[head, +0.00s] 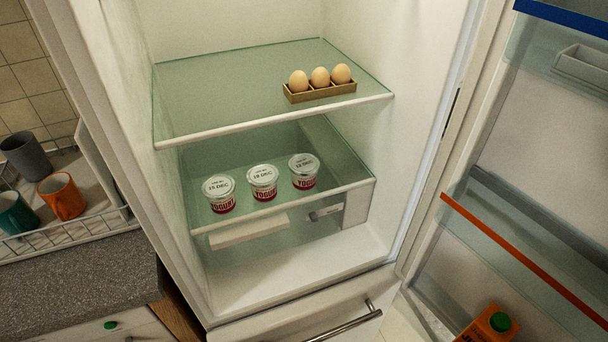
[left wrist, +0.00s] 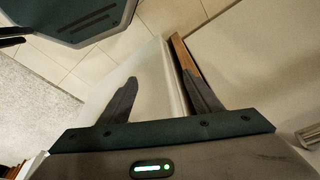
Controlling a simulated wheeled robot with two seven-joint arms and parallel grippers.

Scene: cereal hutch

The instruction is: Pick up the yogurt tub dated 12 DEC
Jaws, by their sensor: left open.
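Three white yogurt tubs with red labels stand upright in a row on the lower glass shelf (head: 330,187) of the open fridge, in the head view. The left tub (head: 219,195) has a lid that reads 15 DEC. The middle tub (head: 262,183) reads 18 DEC. The right tub (head: 304,171), set furthest back, appears to read 12 DEC in small print. My left gripper (left wrist: 163,90) is open and empty in the left wrist view, away from the tubs. Neither gripper shows in the head view.
The upper glass shelf (head: 230,97) overhangs the tubs' shelf and holds a tray (head: 320,92) with three eggs. The open fridge door (head: 530,170) stands at right, with an orange carton (head: 487,326) low in it. A dish rack (head: 85,226) with mugs is on the counter at left.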

